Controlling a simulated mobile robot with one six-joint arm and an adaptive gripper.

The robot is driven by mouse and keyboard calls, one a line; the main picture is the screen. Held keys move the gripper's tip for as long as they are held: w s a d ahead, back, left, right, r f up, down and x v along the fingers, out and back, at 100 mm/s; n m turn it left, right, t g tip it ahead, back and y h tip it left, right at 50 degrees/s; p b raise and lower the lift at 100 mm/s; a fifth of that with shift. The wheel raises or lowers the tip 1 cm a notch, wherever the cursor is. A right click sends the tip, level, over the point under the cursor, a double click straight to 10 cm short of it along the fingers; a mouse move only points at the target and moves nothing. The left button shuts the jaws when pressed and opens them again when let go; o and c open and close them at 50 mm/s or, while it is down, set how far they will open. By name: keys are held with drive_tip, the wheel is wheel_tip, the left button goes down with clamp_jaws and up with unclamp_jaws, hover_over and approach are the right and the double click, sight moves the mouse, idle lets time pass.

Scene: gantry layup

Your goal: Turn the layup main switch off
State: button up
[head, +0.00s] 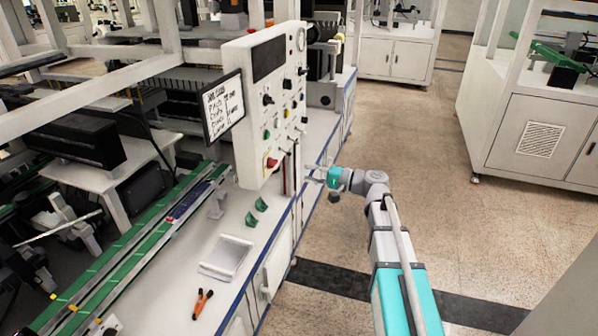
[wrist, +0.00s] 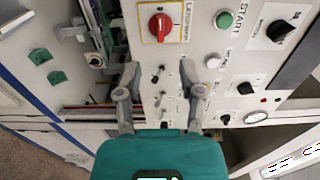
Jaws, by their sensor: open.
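The main switch is a red rotary knob on a yellow plate (wrist: 160,25), with a printed label beside it too small to read surely. It is low on the white control panel (head: 245,110), and the red knob also shows in the head view (head: 271,163). I cannot tell its on or off setting. My gripper (wrist: 159,82) is open and empty, its two fingers apart in front of the panel face. In the wrist view the red knob lies just beyond the fingertips, not between them. In the head view my gripper (head: 318,175) is just right of the panel's lower part.
A green START button (wrist: 224,20), black knobs (wrist: 281,31) and small toggles crowd the panel. A sign (head: 222,107) hangs at its left. Below are green blocks (head: 256,211), a white tray (head: 226,257) and orange-handled pliers (head: 202,303). The floor at right is clear.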

drive_tip(key=shift+s+d, duration=0.2)
drive_tip(key=shift+d, duration=0.4)
drive_tip(key=s+f+n+g+h+p, duration=0.3)
drive_tip(key=s+f+g+h, duration=0.1)
drive_tip(key=s+f+h, duration=0.55)
drive_tip(key=s+d+f+g+h+p, duration=0.2)
drive_tip(key=s+d+h, duration=0.5)
drive_tip(key=s+d, duration=0.4)
drive_tip(key=shift+f+n, duration=0.4)
drive_tip(key=shift+f, duration=0.4)
